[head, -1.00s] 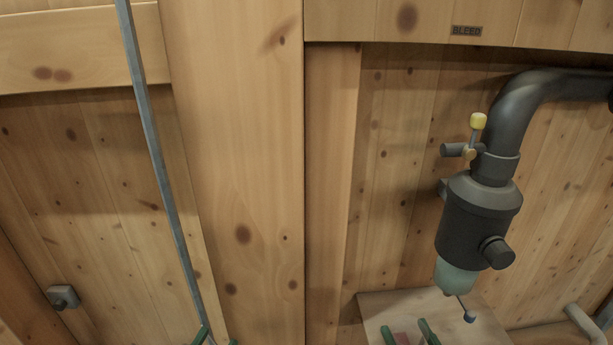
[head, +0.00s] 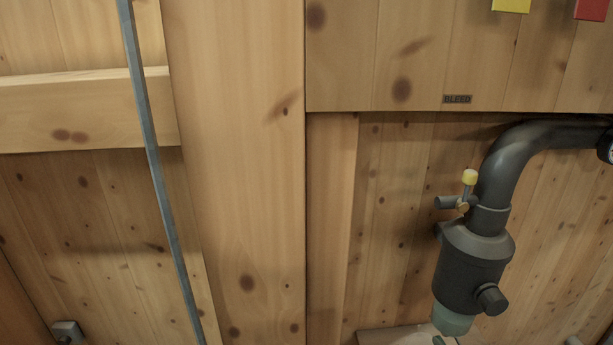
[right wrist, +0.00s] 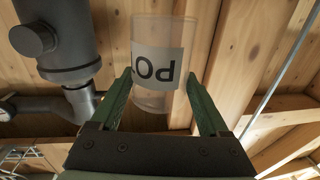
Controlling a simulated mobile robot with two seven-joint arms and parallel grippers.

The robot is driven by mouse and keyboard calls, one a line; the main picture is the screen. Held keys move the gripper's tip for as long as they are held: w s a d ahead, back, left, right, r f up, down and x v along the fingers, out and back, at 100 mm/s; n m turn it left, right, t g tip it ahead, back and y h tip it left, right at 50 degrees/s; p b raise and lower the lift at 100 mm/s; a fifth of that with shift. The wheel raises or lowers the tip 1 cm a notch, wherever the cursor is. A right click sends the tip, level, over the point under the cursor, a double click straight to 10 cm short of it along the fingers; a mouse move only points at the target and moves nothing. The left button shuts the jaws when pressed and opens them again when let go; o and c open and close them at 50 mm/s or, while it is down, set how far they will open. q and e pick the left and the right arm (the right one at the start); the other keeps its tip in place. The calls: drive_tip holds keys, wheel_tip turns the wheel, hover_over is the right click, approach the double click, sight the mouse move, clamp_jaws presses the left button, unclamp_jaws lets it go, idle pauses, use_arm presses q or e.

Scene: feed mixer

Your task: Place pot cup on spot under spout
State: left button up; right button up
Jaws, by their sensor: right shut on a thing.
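The pot cup (right wrist: 158,38) is a clear cup with a pale band of dark letters, upside down in the right wrist view. My right gripper (right wrist: 160,80) has its green fingers on either side of the cup and is shut on it. The cup is out of the head view. A small valve with a yellow-tipped lever (head: 466,188) sits on the dark pipe in the head view; I cannot tell whether its stub is the spout. The spot under the spout cannot be made out. My left gripper is not in view.
A black filter body with a greenish bowl (head: 452,320) hangs from the dark bent pipe (head: 505,165). A pale wooden shelf (head: 385,337) shows below it. A BLEED label (head: 457,99) is on the panel above. A grey bar (head: 152,160) runs down the left side.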

use_arm(q)
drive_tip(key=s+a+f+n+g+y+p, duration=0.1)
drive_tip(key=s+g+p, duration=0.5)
drive_tip(key=p, duration=0.9)
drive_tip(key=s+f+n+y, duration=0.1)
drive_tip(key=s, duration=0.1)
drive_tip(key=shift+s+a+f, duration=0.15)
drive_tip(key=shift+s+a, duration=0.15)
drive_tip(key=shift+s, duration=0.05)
use_arm(e)
wheel_tip(320, 180, up, 19)
drive_tip(key=s+d+n+g+y, duration=0.1)
drive_tip(key=s+n+y, duration=0.1)
drive_tip(key=y, duration=0.3)
drive_tip(key=shift+s+d+n+g, duration=0.15)
drive_tip(key=shift+s+n+g, duration=0.2)
drive_tip(key=shift+n, duration=0.25)
drive_tip(key=shift+w+f, duration=0.1)
drive_tip(key=shift+f, duration=0.05)
drive_tip(key=shift+w+m+t+h, duration=0.35)
drive_tip(key=shift+w+m+h, duration=0.25)
drive_tip(key=shift+m+h, duration=0.6)
drive_tip(key=shift+w+m+t+h, duration=0.35)
drive_tip(key=shift+w+m+h, duration=0.3)
drive_tip(key=shift+h, duration=1.1)
drive_tip(key=shift+w+m+t+h, duration=0.35)
drive_tip(key=shift+w+m+h, duration=0.2)
drive_tip(key=shift+m+h, duration=0.65)
